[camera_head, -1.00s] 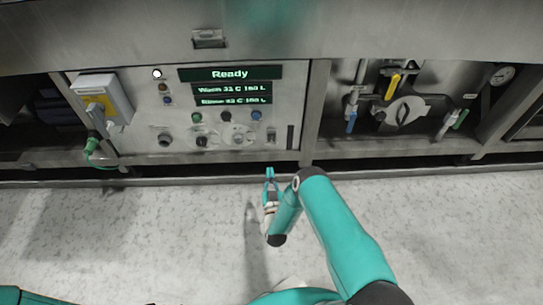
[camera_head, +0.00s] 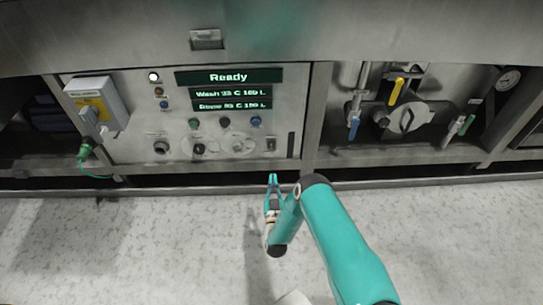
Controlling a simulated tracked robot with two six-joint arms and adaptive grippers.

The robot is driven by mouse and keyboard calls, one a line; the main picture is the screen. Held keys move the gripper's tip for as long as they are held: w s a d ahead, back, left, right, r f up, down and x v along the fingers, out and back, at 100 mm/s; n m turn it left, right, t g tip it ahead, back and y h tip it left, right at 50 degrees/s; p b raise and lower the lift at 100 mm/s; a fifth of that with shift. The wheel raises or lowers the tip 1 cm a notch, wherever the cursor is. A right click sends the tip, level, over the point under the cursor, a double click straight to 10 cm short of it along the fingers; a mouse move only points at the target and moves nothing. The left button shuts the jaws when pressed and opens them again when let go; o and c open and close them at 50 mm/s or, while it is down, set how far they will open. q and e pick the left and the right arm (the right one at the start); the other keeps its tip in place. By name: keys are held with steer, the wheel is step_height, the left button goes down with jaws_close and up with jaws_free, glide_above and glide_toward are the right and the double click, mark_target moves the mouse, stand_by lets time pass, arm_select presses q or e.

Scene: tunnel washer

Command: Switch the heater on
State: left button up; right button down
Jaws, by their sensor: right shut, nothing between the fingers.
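The control panel (camera_head: 135,130) of the washer has a display (camera_head: 229,77) reading "Ready", with wash and rinse lines below it. Under these are a green button (camera_head: 194,124), a black one (camera_head: 225,122) and a blue one (camera_head: 256,122). Lower down are a dark knob (camera_head: 199,149), a round dial (camera_head: 237,146) and a small rocker switch (camera_head: 271,144). I cannot tell which control is the heater's. My right gripper (camera_head: 273,182) is shut and empty, over the floor in front of the panel and apart from it. My left gripper is not in view.
A grey box with a yellow label (camera_head: 95,106) and a green plug (camera_head: 85,149) are at the panel's left. Right of the panel are a yellow-handled valve (camera_head: 397,89), a blue handle (camera_head: 353,128), a round hatch (camera_head: 407,119) and a gauge (camera_head: 508,80). The floor is clear.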

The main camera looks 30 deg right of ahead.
mark_target(271, 144)
steer(key=b+x, duration=0.8)
steer(key=x, duration=0.4)
steer(key=shift+w+d+r+b, duration=0.15)
steer(key=shift+w+d+b, duration=0.05)
steer(key=shift+w+b, duration=0.1)
